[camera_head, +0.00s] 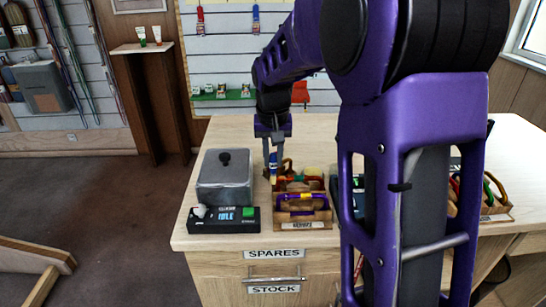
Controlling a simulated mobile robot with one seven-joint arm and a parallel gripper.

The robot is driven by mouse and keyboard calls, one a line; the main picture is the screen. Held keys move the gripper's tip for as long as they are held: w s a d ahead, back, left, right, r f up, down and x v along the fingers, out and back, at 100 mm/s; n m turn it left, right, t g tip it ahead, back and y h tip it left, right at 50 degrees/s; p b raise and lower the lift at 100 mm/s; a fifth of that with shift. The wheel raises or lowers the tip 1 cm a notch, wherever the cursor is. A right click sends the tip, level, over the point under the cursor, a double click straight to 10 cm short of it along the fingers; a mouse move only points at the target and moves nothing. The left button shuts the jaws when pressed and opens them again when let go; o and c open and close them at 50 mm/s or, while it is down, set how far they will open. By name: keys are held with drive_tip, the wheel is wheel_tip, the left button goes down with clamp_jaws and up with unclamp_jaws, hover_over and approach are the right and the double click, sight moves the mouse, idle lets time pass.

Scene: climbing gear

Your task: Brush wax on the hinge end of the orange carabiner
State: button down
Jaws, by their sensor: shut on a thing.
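My gripper (272,135) points down over the left part of the counter. It is shut on a slim blue and white tool (273,163), which looks like the wax brush. The tool hangs upright at the left edge of a wooden tray (304,214); whether its tip touches anything is too small to tell. A brown-orange loop (288,163) stands just right of the tool. On the right, a second wooden rack (494,214) holds coloured carabiners, and an orange one (499,187) shows at its right side. Its hinge end cannot be made out.
A grey lidded box (223,180) stands left of the tray, behind a black unit (240,220) with a display reading IDLE. My arm hides much of the counter's middle and right. The counter (205,240) has a small bare strip at its front left.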

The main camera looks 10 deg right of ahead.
drive_tip(key=shift+d, duration=0.1)
drive_tip(key=shift+a+f, duration=0.2)
drive_tip(key=shift+f, duration=0.05)
idle(1.1)
drive_tip(key=shift+r+p, duration=0.1)
drive_tip(key=shift+p, duration=0.25)
wheel_tip(320, 180, up, 4)
drive_tip(key=p, duration=0.3)
drive_tip(key=shift+w+d, duration=0.1)
drive_tip(key=shift+d, duration=0.05)
drive_tip(key=shift+w+r, duration=0.2)
drive_tip(key=shift+r, duration=0.8)
